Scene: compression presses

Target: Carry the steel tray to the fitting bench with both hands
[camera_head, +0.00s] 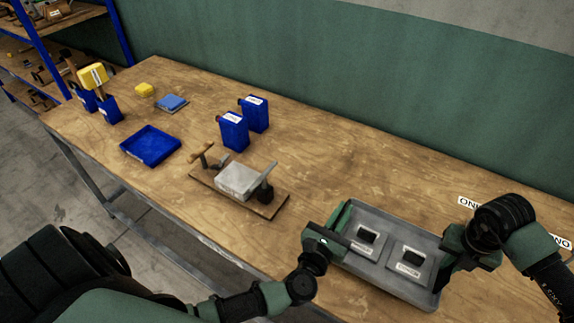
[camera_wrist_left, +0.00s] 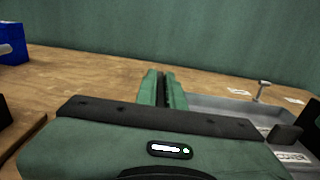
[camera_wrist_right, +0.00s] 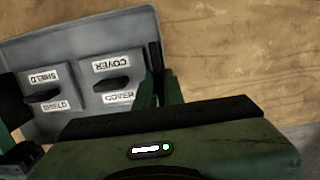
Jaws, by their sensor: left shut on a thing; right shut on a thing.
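The grey steel tray (camera_head: 392,283) is at the right part of the wooden bench, at its near edge. Two light plates with dark knobs lie in it: the shield plate (camera_head: 363,243) on the left and the cover plate (camera_head: 407,260) on the right. My left gripper (camera_head: 337,222) is shut on the tray's left wall; in the left wrist view its fingers (camera_wrist_left: 163,90) meet at the tray's side. My right gripper (camera_head: 450,252) is shut on the tray's right wall, and the right wrist view shows the tray (camera_wrist_right: 100,38) beside its fingers. Whether the tray touches the bench I cannot tell.
On the wooden bench (camera_head: 320,170) left of the tray stands a board with a metal block and clamp (camera_head: 238,180). A green wall closes the back.

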